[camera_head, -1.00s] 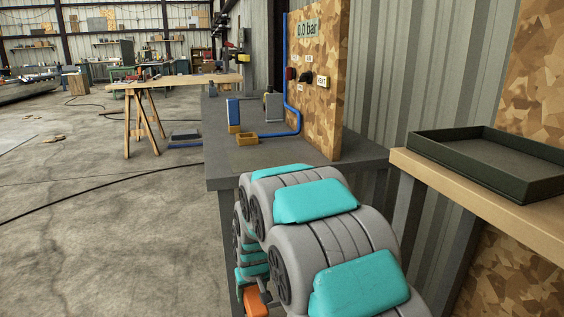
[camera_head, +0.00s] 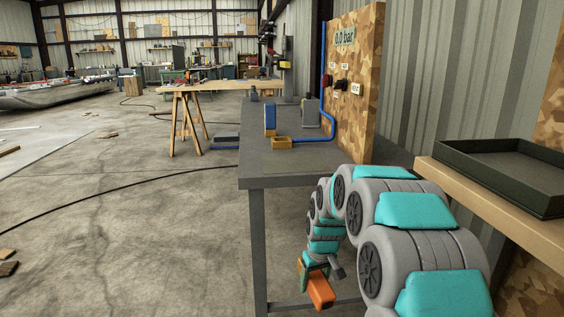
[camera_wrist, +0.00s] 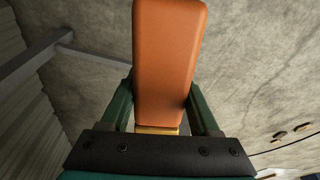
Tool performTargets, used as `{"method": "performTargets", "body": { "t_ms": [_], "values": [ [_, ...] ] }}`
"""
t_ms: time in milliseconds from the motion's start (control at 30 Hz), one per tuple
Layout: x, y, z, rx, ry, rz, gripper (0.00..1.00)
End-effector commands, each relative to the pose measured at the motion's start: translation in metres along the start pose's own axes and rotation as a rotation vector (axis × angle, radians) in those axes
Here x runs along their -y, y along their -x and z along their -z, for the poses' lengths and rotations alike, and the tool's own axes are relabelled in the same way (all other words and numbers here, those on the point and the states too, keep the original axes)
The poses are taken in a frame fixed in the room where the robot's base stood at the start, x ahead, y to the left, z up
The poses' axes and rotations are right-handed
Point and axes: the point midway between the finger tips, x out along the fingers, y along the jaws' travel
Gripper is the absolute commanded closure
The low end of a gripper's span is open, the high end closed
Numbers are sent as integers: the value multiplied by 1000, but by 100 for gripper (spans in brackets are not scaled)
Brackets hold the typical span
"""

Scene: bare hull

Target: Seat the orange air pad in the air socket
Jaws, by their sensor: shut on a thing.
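The orange air pad (camera_head: 321,290) is in my gripper (camera_head: 303,272), low beside the grey bench's near legs in the head view. In the wrist view the pad (camera_wrist: 166,60) stands out lengthwise between the two green fingers (camera_wrist: 160,112), with a yellow part at its near end. My gripper is shut on it. The air socket seems to be the yellow open-topped block (camera_head: 283,142) on the grey bench top, at the end of a blue pipe. It is well above and beyond my gripper, and apart from the pad.
The grey bench (camera_head: 262,170) has a blue block (camera_head: 270,119) and a grey block (camera_head: 309,113) behind the socket. A wooden panel (camera_head: 362,110) with a 0.0 bar display stands on its right. A dark tray (camera_head: 505,172) sits on a shelf at right. Floor at left is open.

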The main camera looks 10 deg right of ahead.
Motion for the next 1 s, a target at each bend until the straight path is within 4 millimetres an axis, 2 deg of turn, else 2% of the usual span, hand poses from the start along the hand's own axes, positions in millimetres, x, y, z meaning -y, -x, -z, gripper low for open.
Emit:
{"method": "performTargets", "body": {
  "t_ms": [100,500,1000],
  "values": [
    [-8,11,12,32,67,13,100],
    [-27,46,38,164,310,32,100],
    [-38,89,64,341,648,10,100]
  ]
}}
